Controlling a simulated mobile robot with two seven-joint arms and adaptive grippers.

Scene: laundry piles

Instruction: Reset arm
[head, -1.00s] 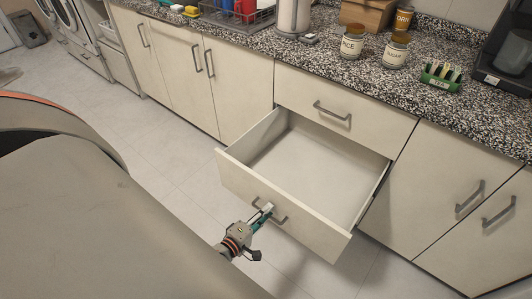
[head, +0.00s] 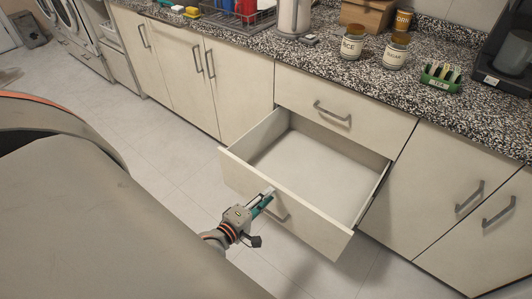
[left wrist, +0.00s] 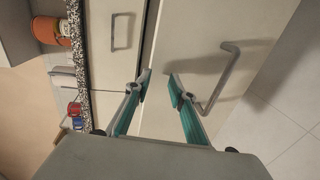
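My left gripper (head: 266,199) is in front of the pulled-out lower drawer (head: 240,176), near its grey handle (head: 280,216). In the left wrist view the two teal-padded fingers (left wrist: 159,88) are apart with nothing between them. The handle (left wrist: 222,78) lies to the right of the right finger, outside the gap; I cannot tell whether they touch. The drawer is open and its visible inside looks empty. My right gripper is not in view.
A closed drawer (head: 330,105) is above the open one, with closed cabinets (head: 455,190) beside it. The speckled counter (head: 300,62) holds jars (head: 353,41), a green rack (head: 440,76) and a dark machine (head: 505,55). Floor (head: 190,190) left of the drawer is clear.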

